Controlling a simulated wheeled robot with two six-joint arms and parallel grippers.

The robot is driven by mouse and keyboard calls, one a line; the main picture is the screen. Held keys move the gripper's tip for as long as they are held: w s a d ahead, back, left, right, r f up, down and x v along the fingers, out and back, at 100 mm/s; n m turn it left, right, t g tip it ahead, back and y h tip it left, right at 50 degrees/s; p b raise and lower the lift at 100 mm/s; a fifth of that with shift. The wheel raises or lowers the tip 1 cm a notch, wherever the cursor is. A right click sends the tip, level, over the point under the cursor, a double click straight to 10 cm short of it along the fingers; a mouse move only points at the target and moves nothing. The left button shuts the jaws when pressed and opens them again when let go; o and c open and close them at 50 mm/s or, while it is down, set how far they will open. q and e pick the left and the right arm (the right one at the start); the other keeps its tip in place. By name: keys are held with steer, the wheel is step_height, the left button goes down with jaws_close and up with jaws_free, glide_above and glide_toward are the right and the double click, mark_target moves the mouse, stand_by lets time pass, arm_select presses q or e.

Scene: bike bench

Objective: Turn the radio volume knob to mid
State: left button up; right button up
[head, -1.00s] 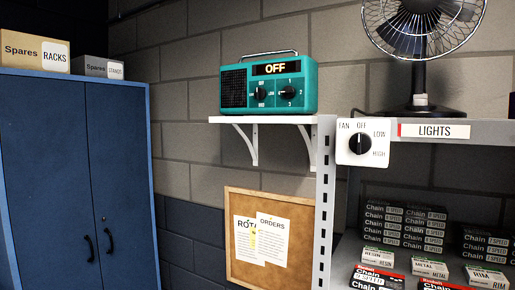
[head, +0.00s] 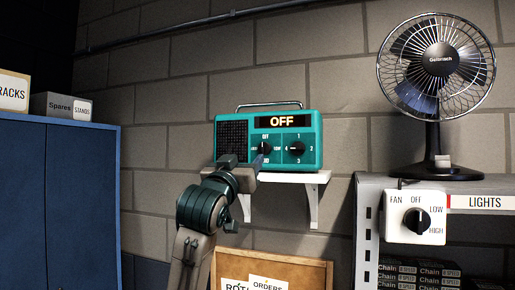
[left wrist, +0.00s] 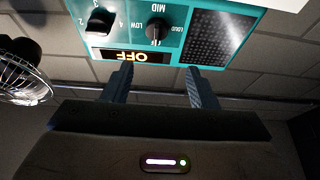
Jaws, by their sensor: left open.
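The teal radio (head: 316,140) sits on a white wall shelf, and its display (head: 283,121) reads OFF. The volume knob (head: 264,148) is the left black dial, marked OFF at top, LOW right, MID bottom and LOUD left. Its pointer seems to be at OFF. My left gripper (head: 244,164) is just in front of the radio's lower front, partly covering the MID label. In the left wrist view the radio is upside down, with the volume knob (left wrist: 157,27) beyond and between the open, empty fingers (left wrist: 159,70). I see no contact. My right gripper is not in view.
A second numbered dial (head: 297,148) is right of the volume knob. The shelf (head: 300,177) lies under the radio. To the right are a fan (head: 435,65) and a white fan switch (head: 415,218) on a rack. A blue cabinet (head: 60,200) stands at left.

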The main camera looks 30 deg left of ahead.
mark_target(262, 146)
arm_select(q)
steer(key=p+x, duration=0.2)
steer(key=x, duration=0.2)
steer(key=p+x, duration=0.3)
steer(key=x, duration=0.2)
steer(key=shift+w+d, duration=0.15)
steer(key=shift+d, duration=0.1)
steer(key=shift+w+a+p, duration=0.15)
steer(key=shift+w+p, duration=0.15)
steer(key=shift+w, duration=0.45)
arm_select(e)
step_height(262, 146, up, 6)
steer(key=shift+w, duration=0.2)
arm_select(q)
steer(key=shift+c, duration=0.4)
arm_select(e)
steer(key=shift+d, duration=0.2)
arm_select(q)
steer(key=c, duration=0.7)
steer(key=shift+c, duration=0.9)
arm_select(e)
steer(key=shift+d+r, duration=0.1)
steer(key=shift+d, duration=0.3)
